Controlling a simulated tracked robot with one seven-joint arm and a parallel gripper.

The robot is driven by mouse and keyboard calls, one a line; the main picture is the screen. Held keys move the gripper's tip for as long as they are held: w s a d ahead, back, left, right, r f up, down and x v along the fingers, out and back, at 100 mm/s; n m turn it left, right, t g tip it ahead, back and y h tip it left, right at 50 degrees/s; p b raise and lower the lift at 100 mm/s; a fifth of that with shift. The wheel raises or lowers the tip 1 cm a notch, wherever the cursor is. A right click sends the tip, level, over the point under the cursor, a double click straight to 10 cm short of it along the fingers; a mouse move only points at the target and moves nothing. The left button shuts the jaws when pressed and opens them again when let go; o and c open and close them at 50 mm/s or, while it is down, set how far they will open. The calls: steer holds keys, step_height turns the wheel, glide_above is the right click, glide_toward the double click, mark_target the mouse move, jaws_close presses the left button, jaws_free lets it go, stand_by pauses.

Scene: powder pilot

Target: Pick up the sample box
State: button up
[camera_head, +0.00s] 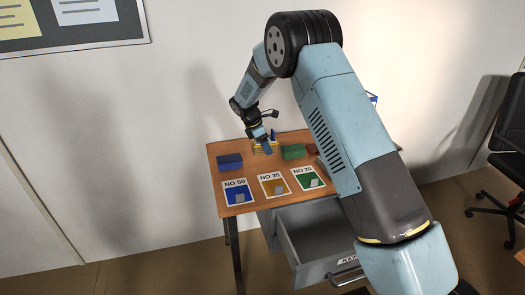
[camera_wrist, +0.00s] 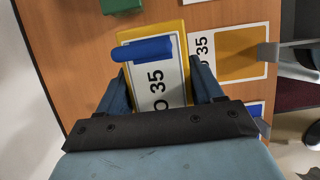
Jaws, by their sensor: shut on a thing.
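The sample box that I hold is yellow with a white label reading "O 35" and a blue rounded bar across its top. In the wrist view this yellow box (camera_wrist: 154,33) lies between the two blue fingers of my gripper (camera_wrist: 161,88), which is shut on its sides. In the head view the yellow box (camera_head: 258,150) is at the back of the wooden table, partly hidden by my gripper (camera_head: 266,147). I cannot tell whether it is clear of the tabletop. A blue box (camera_head: 230,161) stands to its left and a green box (camera_head: 293,151) to its right.
Cards marked NO 50 (camera_head: 237,192), NO 35 (camera_head: 273,185) and NO 20 (camera_head: 307,178) lie along the front of the table (camera_head: 222,149), each with a small grey piece. An open grey drawer (camera_head: 318,235) juts out below. A black chair (camera_head: 508,130) stands at right.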

steer(key=s+d+r, duration=0.2)
steer(key=s+r, duration=0.2)
steer(key=s, duration=0.5)
steer(key=shift+s+d+r, duration=0.15)
steer(key=shift+d+r, duration=0.2)
steer(key=shift+r, duration=0.05)
